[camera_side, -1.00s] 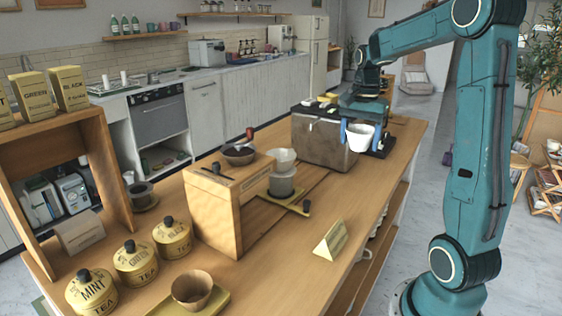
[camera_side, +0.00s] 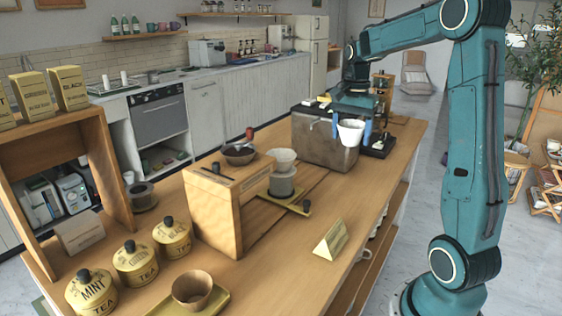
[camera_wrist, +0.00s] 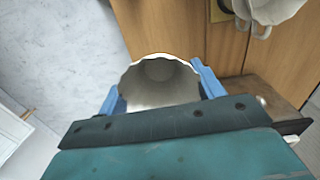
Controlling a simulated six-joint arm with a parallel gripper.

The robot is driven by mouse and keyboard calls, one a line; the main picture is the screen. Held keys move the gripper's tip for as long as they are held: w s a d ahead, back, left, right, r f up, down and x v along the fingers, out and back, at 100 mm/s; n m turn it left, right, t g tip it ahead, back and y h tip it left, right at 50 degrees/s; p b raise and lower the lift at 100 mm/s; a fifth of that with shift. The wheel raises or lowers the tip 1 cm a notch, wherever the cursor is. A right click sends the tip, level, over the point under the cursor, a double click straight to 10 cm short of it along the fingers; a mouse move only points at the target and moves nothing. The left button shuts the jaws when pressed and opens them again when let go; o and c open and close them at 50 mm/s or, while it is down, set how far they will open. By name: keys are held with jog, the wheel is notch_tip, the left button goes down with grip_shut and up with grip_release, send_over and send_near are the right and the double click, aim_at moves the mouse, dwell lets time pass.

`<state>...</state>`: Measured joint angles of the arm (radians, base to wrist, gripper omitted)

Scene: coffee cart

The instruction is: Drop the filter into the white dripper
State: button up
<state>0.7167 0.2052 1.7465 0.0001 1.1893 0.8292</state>
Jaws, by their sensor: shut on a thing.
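The filter (camera_side: 351,134) is a white fluted cup, held in the air in front of the metal box. My gripper (camera_side: 351,127) is shut on it, with a blue finger on each side. In the wrist view the filter (camera_wrist: 160,82) sits between the fingers with its wide mouth showing. Part of the dripper (camera_wrist: 275,8) shows at the top right of the wrist view. The inside of the dripper cannot be seen clearly.
A metal box (camera_side: 318,143) stands just behind the filter. A wooden stand (camera_side: 222,205) with a dark bowl on it is left of the dripper. A folded sign (camera_side: 331,240), tea tins (camera_side: 136,262) and a wooden cup (camera_side: 192,287) stand nearer.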

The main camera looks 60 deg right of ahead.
jog(key=w+a+r, duration=0.1)
jog(key=w+a, duration=0.1)
jog(key=w, duration=0.7)
jog(key=w+a+r, duration=0.2)
jog(key=w, duration=0.7)
jog(key=shift+w+r, duration=0.2)
jog(key=shift+w, duration=0.05)
jog(key=shift+d+f, duration=0.1)
jog(key=shift+f, duration=0.05)
jog(key=shift+f, duration=2.9)
jog(key=o, duration=1)
jog(key=shift+r, duration=0.1)
